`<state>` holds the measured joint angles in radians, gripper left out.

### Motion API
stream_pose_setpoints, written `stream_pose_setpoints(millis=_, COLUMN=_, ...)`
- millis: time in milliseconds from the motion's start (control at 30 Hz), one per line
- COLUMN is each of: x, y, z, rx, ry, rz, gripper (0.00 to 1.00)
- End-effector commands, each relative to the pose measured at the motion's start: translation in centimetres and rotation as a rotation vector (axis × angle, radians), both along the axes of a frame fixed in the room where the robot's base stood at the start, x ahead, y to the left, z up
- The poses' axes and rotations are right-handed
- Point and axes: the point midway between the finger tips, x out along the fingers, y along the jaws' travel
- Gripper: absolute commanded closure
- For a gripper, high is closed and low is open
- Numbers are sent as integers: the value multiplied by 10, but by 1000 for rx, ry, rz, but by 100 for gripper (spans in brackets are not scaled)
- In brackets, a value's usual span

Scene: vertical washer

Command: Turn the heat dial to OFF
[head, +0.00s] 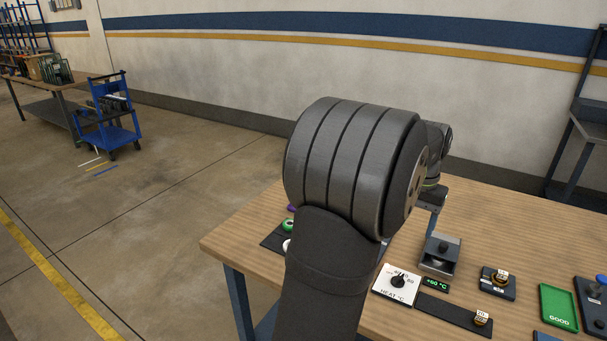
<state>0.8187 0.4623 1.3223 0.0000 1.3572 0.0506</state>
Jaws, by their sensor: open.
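Numbers show along the plate's top edge, but the pointer's exact setting is too small to tell. A small black display (436,284) beside it reads +60 °C in green. My gripper (432,216) is partly hidden behind my large dark arm link. It is open, above and behind the dial in the picture, apart from it.
A metal fixture with a black top (440,255) stands just behind the display. A black strip (448,311) with a small brass-coloured part lies in front. Another brass-coloured part sits on a black base (498,283). A green "GOOD" tray (558,307) is at right.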

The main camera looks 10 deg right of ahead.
Motion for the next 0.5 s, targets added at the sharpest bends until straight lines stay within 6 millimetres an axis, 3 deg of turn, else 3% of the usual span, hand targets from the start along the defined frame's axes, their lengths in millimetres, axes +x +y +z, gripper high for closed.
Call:
stream_pose_setpoints(millis=33, x=0, y=-1, z=-1, rx=0, ry=0, rz=-52, gripper=43)
stream_pose_setpoints(millis=167, x=0, y=-2, z=-2, rx=0, ry=0, rz=-178, gripper=67)
stream_pose_setpoints(millis=367, x=0, y=-2, z=-16, rx=2, ry=3, rz=-224, gripper=67)
stream_pose_setpoints(millis=500, x=0, y=-2, z=-41, rx=2, ry=3, rz=-223, gripper=67)
